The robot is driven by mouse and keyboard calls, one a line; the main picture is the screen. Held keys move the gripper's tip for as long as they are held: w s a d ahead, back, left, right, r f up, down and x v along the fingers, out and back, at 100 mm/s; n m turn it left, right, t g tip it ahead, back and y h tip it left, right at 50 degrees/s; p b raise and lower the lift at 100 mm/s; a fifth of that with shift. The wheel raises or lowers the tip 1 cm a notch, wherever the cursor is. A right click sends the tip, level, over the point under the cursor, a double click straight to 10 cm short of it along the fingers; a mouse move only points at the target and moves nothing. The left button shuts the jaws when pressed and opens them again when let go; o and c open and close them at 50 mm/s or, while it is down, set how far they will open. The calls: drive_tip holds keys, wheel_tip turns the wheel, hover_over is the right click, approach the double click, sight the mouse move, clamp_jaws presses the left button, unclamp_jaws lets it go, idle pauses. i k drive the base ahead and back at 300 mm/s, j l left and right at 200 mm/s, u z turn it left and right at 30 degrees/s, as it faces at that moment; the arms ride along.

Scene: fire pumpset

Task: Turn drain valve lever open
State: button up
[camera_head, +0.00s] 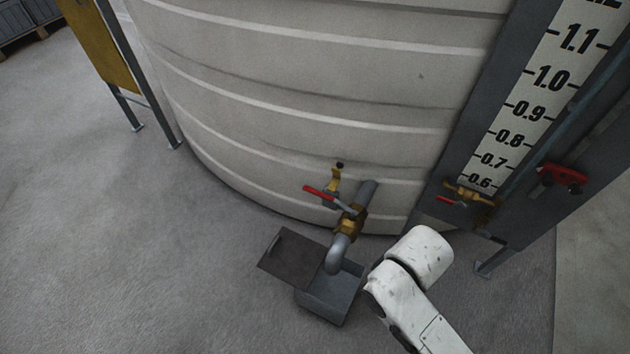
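A drain valve with a brass body (350,222) sits on a grey pipe (366,192) that comes out of the low side of the tank (300,110). Its red-gripped lever (321,193) points to the left, across the line of the pipe. Past the valve, the pipe bends down as a grey elbow (338,254) over an open dark metal box. White links of my arm reach in from the bottom right and end close to the right of the box and pipe. My gripper does not show.
The open box (332,296) stands on the floor with its lid (289,258) to the left. A small brass fitting (335,179) is above the lever. Right are a level gauge (549,78), a smaller red-levered valve (467,192) and a red handle (562,178).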

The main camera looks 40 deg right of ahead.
sight(329, 198)
drive_tip(key=i+j, duration=0.1)
drive_tip(key=i, duration=0.45)
drive_tip(key=i+j, duration=0.1)
drive_tip(key=i, duration=0.4)
